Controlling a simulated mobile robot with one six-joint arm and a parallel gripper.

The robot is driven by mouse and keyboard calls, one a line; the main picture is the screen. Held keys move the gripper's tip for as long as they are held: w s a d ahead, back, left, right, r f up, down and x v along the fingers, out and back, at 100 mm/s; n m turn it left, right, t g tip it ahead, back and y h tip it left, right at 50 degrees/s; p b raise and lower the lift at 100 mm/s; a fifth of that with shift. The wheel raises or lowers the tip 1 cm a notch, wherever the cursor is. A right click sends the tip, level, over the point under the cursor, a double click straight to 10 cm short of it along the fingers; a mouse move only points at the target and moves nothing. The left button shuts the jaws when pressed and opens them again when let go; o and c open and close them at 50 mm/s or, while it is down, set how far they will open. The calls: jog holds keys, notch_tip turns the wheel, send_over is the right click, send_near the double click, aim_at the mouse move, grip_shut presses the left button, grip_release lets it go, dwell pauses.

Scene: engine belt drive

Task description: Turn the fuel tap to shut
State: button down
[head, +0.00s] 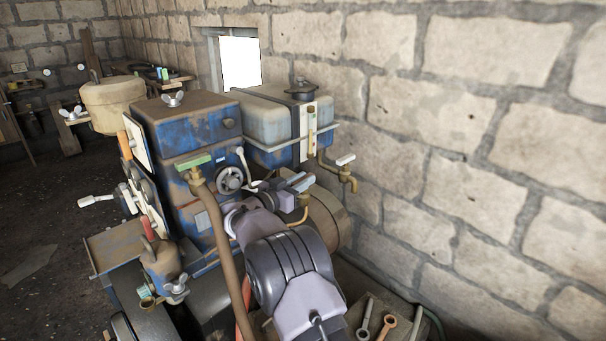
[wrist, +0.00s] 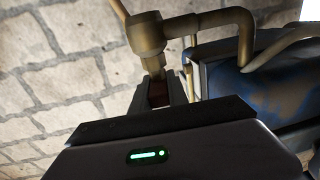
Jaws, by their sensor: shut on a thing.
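The brass fuel tap (wrist: 148,34) is close in front of my gripper in the wrist view, on a bent brass pipe (wrist: 215,18) that runs right past the blue-painted tank. My gripper (wrist: 160,92) is shut on a dark reddish-brown part just below the tap body, which looks like its handle. The jaws hide most of that part, and its exact angle is hard to read. In the head view my gripper (head: 298,184) is below the fuel tank (head: 272,119), beside a brass fitting with a thin yellow pipe (head: 301,217).
The blue engine box (head: 190,140) stands left, the stone wall (head: 450,170) right. Spanners (head: 386,327) lie at the bottom.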

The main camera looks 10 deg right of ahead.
jog(key=shift+r+m+g+h+p, duration=0.2)
jog(key=shift+m+g+h+p, duration=0.25)
jog(key=shift+m+g, duration=0.3)
jog(key=c, duration=1.3)
grip_release()
jog(key=shift+d, duration=0.1)
jog(key=shift+f, duration=0.1)
jog(key=p+v, duration=0.2)
jog(key=v, duration=1)
jog(key=shift+p, duration=0.3)
jog(key=shift+w, duration=0.1)
